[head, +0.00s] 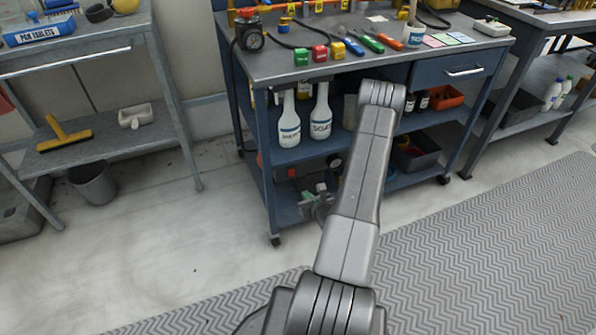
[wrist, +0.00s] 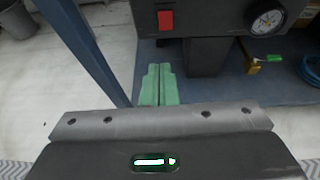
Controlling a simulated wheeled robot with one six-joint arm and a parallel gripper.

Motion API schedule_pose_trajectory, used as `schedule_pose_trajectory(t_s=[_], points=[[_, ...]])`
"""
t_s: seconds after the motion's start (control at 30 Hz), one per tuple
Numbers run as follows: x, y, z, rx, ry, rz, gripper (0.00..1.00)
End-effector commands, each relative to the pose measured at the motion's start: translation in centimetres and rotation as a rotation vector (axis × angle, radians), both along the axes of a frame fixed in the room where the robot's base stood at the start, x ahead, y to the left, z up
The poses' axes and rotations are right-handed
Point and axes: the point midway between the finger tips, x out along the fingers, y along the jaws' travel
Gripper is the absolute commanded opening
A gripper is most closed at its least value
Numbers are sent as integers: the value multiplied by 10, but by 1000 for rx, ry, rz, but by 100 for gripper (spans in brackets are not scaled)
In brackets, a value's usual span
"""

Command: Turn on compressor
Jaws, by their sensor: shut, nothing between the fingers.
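The compressor (wrist: 215,18) is a dark box with a red switch (wrist: 166,21) on its front and a round white-faced gauge (wrist: 268,22) to the right. It sits on a blue shelf. In the head view its gauge (head: 337,163) shows dimly low in the blue cart, partly hidden by my arm. My gripper (wrist: 158,68) has green fingers, shut together and empty. In the wrist view the fingertips are just below the red switch, with a gap in the picture. I cannot tell the switch's position.
The blue cart (head: 375,55) carries tools on top; spray bottles (head: 320,115) stand on its middle shelf. A blue cart post (wrist: 85,45) rises left of my fingers. A small yellow fitting (wrist: 252,65) and blue hose (wrist: 312,68) lie to the right.

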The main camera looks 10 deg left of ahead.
Motion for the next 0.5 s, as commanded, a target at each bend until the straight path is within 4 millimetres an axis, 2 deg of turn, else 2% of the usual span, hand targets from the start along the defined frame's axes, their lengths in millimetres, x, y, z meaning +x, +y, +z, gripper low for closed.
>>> schedule_pose_trajectory(t_s=[0.5], points=[[5,-2,-7,4,5,-30,0]])
